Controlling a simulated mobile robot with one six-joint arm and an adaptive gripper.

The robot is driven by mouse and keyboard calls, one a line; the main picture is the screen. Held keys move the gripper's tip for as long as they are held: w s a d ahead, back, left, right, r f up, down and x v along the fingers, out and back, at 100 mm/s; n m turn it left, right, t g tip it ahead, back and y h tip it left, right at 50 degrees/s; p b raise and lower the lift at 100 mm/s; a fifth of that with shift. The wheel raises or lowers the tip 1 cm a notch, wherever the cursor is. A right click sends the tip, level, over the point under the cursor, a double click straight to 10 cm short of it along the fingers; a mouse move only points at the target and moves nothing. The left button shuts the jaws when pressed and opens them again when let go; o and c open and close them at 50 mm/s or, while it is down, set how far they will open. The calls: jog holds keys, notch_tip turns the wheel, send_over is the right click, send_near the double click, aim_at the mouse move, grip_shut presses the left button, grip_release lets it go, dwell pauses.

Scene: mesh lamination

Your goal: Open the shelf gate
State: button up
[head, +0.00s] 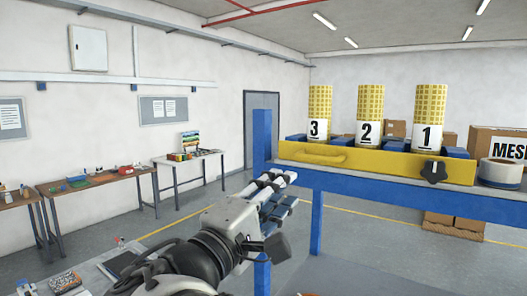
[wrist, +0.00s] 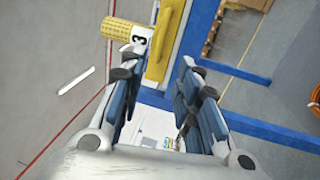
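The shelf gate (head: 380,164) is a yellow bar along the front of the blue shelf, lying level in front of the rolls. A raised yellow handle (head: 313,154) is on its left part, and a black knob (head: 433,172) is near its right end. My gripper (head: 290,186) is beside the shelf's left blue post, below and left of the handle. In the wrist view my gripper (wrist: 161,62) is open and empty. The yellow handle (wrist: 165,45) shows beyond the fingertips, apart from them. The knob is not in the wrist view.
Yellow mesh rolls labelled 3 (head: 319,112), 2 (head: 369,112) and 1 (head: 429,112) stand behind the gate. A white tape roll (head: 500,173) sits right of the knob. The blue shelf post (head: 263,140) stands close to my gripper. Workbenches (head: 95,180) line the left wall.

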aim_at(316, 160)
jog(key=p+x, duration=0.4)
jog(key=x, duration=1.3)
jog(key=shift+s+d+f+p, duration=0.1)
jog(key=shift+d+f+p, duration=0.05)
jog(key=shift+p, duration=0.2)
jog(key=shift+c, duration=0.5)
grip_shut()
